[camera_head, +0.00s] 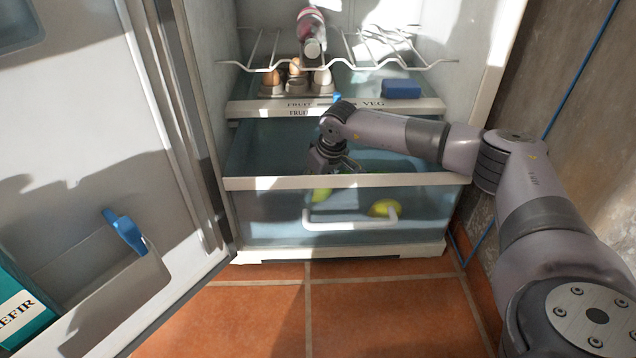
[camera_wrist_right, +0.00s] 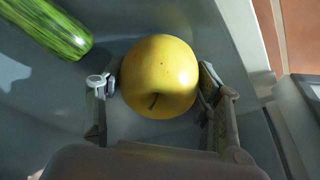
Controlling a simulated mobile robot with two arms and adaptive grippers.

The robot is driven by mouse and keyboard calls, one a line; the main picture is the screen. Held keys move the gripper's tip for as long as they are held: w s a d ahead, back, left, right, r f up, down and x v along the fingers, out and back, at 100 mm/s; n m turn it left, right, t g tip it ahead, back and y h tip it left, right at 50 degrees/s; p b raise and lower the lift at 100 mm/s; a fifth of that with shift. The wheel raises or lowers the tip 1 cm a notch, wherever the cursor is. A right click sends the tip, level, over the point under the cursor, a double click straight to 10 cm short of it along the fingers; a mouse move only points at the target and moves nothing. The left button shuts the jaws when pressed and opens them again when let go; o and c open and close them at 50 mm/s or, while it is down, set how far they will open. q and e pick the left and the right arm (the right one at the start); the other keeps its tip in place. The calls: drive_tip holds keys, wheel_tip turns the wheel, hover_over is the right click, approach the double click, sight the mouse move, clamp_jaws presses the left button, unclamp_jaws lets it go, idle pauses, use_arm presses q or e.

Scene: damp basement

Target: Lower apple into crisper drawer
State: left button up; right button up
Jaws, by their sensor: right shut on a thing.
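The yellow apple (camera_wrist_right: 160,75) sits between the two fingers of my right gripper (camera_wrist_right: 158,95) in the right wrist view, its stem toward the palm. The gripper is shut on it. In the head view my right gripper (camera_head: 328,158) reaches down inside the open crisper drawer (camera_head: 265,212), behind its front rim. Yellow-green shapes show through the translucent front, one below the gripper (camera_head: 320,194) and one to its right (camera_head: 385,208); I cannot tell for sure which is the apple. My left gripper is not in view.
A green striped vegetable (camera_wrist_right: 48,28) lies beside the apple in the drawer. Above are a wire shelf (camera_head: 400,66) with a bottle (camera_head: 311,30), several eggs (camera_head: 296,68) and a blue block (camera_head: 401,89). The open fridge door (camera_head: 90,120) stands at left.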

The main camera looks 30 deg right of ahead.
drive_tip(key=shift+f, duration=0.1)
drive_tip(key=o, duration=2)
drive_tip(key=v, duration=1.2)
